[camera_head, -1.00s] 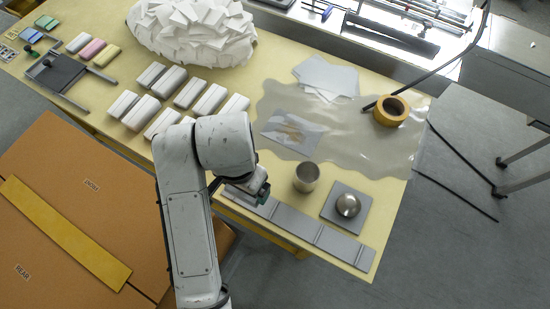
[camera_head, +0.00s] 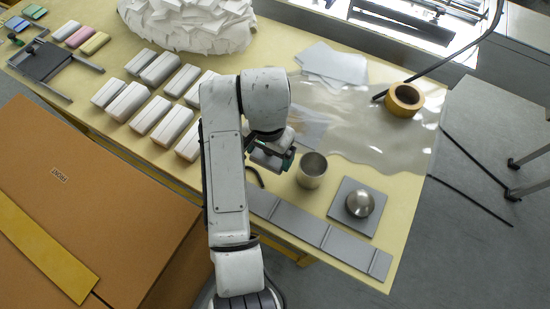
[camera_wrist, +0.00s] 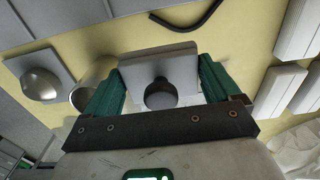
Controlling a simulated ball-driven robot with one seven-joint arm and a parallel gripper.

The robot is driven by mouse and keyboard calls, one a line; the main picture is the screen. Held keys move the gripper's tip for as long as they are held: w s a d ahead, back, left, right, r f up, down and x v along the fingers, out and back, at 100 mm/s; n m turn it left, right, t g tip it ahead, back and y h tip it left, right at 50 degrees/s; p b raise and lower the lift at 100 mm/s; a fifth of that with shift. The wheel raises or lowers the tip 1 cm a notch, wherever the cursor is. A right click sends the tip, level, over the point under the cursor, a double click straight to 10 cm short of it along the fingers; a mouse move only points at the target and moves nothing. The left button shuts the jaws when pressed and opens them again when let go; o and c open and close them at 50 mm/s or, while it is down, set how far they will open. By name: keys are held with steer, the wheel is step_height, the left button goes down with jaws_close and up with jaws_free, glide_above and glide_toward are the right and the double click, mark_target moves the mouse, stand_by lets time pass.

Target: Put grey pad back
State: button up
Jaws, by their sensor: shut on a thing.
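My gripper (camera_head: 272,152) is shut on a grey pad (camera_head: 265,160) and holds it over the near part of the table, left of the metal cup (camera_head: 312,170). In the wrist view the pad (camera_wrist: 158,62) is a light grey block with a dark round knob on its near face. It sits between the green fingers of my gripper (camera_wrist: 160,72). The pad seems clear of the table, but its height is hard to tell. A flat grey strip (camera_head: 312,229) in several segments lies along the near table edge, below my gripper.
A steel dome (camera_head: 360,203) sits on a grey square plate (camera_head: 343,193) right of the cup. A black curved piece (camera_wrist: 190,22) lies near the strip. Several white blocks (camera_head: 152,113) stand left of my arm. A brown tape roll (camera_head: 404,99) lies on the clear sheet (camera_head: 385,145).

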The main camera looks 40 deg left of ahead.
steer(key=w+f, duration=0.1)
steer(key=w+a+f, duration=0.1)
steer(key=w+f, duration=0.1)
steer(key=shift+f, duration=0.25)
steer(key=shift+d+f, duration=0.1)
steer(key=shift+f, duration=1.4)
steer(key=shift+f, duration=0.1)
steer(key=o, duration=0.7)
steer(key=shift+o, duration=0.2)
step_height(320, 180, up, 12)
steer(key=shift+r, duration=0.15)
